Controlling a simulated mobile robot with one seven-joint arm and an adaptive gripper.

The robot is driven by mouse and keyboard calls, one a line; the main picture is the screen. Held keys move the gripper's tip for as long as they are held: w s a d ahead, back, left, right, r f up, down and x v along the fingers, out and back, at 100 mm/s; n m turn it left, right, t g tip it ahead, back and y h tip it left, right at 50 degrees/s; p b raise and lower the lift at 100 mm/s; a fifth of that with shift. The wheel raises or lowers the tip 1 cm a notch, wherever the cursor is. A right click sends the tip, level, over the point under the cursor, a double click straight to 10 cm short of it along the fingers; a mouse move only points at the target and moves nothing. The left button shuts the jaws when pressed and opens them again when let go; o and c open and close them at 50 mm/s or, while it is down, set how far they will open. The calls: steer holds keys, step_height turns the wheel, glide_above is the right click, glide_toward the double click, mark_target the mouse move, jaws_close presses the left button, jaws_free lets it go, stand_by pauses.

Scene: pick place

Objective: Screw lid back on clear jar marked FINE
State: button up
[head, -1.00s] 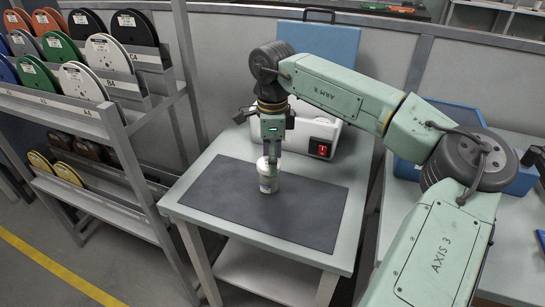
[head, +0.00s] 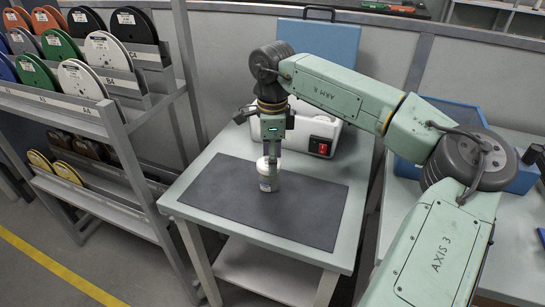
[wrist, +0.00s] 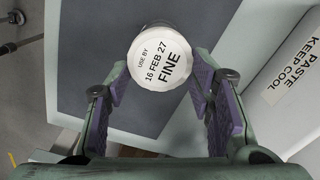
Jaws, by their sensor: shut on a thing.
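My gripper (head: 270,160) points straight down over the jar. In the wrist view its purple-padded fingers (wrist: 158,72) are shut on the lid, one at each side. I cannot tell how tightly the lid sits on the jar.
The dark mat (head: 220,195) is clear around the jar, on a pale table (head: 185,190). Behind stands a white machine with a red switch (head: 322,146); in the wrist view a white box reads "PASTE KEEP COOL" (wrist: 290,68). A reel rack (head: 120,150) stands left.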

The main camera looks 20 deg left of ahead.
steer(key=shift+f+m+b, duration=0.15)
steer(key=shift+m+b, duration=0.25)
steer(key=shift+m, duration=0.6)
steer(key=shift+s+m, duration=0.2)
steer(key=shift+m, duration=0.9)
steer(key=shift+m+b, duration=0.7)
steer(key=shift+m, duration=0.4)
steer(key=shift+s+m, duration=0.15)
steer(key=shift+m, duration=0.75)
steer(key=shift+m+b, duration=0.5)
steer(key=shift+m, duration=0.2)
steer(key=shift+s+a+m+b, duration=0.1)
steer(key=shift+m+b, duration=0.2)
steer(key=shift+m, duration=1)
